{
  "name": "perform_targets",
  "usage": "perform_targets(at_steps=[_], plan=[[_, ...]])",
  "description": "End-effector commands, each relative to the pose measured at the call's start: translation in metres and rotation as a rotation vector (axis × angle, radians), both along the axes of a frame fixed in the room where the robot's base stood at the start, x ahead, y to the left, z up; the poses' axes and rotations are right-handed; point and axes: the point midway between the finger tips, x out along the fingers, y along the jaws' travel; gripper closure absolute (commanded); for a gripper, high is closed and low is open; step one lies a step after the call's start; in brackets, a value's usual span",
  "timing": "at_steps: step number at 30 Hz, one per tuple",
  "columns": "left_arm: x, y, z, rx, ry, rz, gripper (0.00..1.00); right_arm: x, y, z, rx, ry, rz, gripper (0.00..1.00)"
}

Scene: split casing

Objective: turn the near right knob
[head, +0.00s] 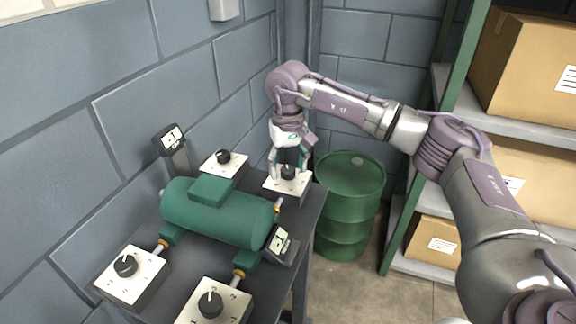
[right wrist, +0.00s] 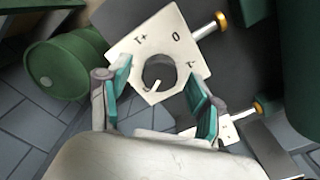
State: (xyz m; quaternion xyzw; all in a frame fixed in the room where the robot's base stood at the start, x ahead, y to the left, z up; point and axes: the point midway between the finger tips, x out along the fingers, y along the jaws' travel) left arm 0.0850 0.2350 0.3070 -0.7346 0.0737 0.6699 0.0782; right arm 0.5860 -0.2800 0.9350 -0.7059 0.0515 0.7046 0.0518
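The near right knob (head: 210,303) is black with a white pointer line and sits on a white plate (head: 236,297) at the bottom of the head view. Its pointer points roughly up in the picture. My right gripper (head: 289,168) is not there; it is at the far right knob (head: 288,173), pointing down with its fingers around it. In the right wrist view this far knob (right wrist: 160,70) sits between the spread teal fingertips (right wrist: 161,82), with gaps visible on both sides. The gripper looks open. My left gripper is not in view.
A green cylindrical casing (head: 220,215) stands amid the knob plates on a dark table. Other knobs are near left (head: 125,265) and far left (head: 223,157). Small gauges stand at back left (head: 172,138) and front right (head: 281,243). A green drum (head: 349,195) and box shelves are right.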

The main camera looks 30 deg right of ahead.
Motion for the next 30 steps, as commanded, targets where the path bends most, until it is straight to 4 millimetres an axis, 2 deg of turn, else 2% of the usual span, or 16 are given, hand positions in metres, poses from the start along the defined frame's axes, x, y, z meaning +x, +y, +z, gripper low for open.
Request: perform_targets(at_steps=[8,11,21,25,30], plan=[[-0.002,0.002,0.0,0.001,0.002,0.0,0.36,0.0,0.0,0.004,0.0,0.0,-0.001,0.36],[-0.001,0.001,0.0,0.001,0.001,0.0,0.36,0.0,0.0,0.017,0.001,-0.002,-0.001,0.36],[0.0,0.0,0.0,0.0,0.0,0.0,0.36,0.001,0.0,0.087,0.001,-0.003,0.0,0.36],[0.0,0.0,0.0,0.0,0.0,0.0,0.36,0.0,0.0,0.107,0.001,-0.002,-0.001,0.36],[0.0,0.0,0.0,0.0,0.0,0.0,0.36,0.0,0.0,0.119,0.0,0.001,0.0,0.36]])
